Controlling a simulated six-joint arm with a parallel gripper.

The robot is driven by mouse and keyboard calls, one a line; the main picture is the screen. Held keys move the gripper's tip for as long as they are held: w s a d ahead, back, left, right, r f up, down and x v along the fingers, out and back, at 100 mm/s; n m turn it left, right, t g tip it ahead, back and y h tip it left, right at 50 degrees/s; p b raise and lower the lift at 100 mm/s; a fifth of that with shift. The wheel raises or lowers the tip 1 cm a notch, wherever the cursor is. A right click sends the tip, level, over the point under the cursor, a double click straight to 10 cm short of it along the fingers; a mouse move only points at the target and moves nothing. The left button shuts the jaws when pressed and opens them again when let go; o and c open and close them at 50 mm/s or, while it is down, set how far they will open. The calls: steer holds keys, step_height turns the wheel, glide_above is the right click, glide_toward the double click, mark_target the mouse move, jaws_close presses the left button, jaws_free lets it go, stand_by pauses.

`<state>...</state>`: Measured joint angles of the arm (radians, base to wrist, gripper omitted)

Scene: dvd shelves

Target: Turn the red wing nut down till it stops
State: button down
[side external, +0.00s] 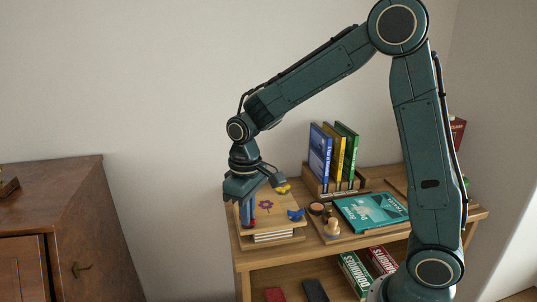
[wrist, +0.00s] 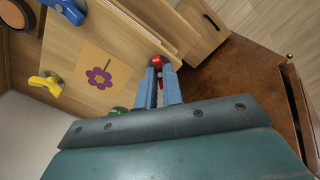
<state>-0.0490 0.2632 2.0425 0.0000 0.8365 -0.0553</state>
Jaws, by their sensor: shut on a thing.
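A wooden flower press (side external: 282,231) with pale layers between its boards stands at the left end of the shelf top; its top board (wrist: 118,48) carries a purple flower picture. The red wing nut (wrist: 157,61) is at one corner of the press. My gripper (wrist: 160,70) points down at that corner, its blue fingers shut on the red wing nut, which they partly hide. In the side view my gripper (side external: 246,222) covers most of the nut. A yellow wing nut (side external: 282,188), a blue wing nut (side external: 296,214) and a green wing nut (wrist: 116,111) sit at the other corners.
A wooden stamp (side external: 332,229) and a round dark-topped item (side external: 316,208) stand just right of the press. A teal book (side external: 370,211) lies beyond them. Upright books (side external: 334,157) stand in a holder behind. A brown cabinet (side external: 75,215) stands apart at left.

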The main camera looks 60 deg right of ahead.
steer(key=m, duration=1.2)
stand_by(0.4)
steer(key=c, duration=1.5)
jaws_free()
steer(key=shift+c, duration=0.2)
steer(key=shift+r, duration=0.2)
step_height(320, 180, up, 14)
steer(key=shift+f, duration=0.25)
steer(key=shift+s, duration=0.1)
